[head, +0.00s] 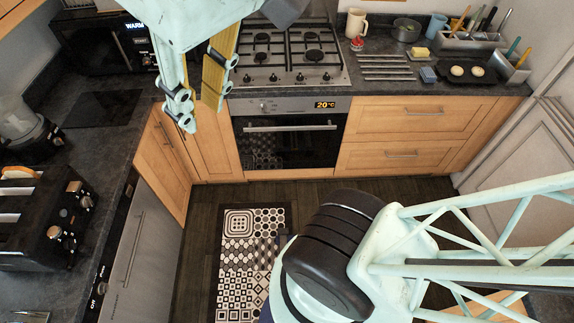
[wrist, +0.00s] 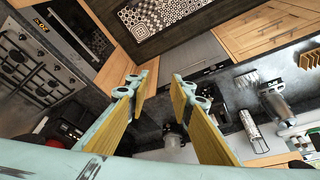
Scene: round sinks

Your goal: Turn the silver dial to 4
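Silver dials show on the front of the black toaster (head: 25,225) at the left of the head view. One silver dial (head: 54,232) sits low on that front and another silver dial (head: 74,187) sits higher. I cannot read numbers on them, nor tell which is the task's dial. My gripper (head: 199,112) hangs right of the toaster and above it in the picture, in front of the counter corner. It also shows in the wrist view (wrist: 158,88), its yellow-padded fingers apart with nothing between them. It is clear of the dials.
A black microwave (head: 110,45) reads "WARM". The oven (head: 287,140) below the gas hob (head: 290,55) shows 20°C. A dishwasher (head: 130,255) reading "OFF" stands under the left counter. A food processor (head: 22,128) stands behind the toaster. A patterned mat (head: 240,275) lies on the floor.

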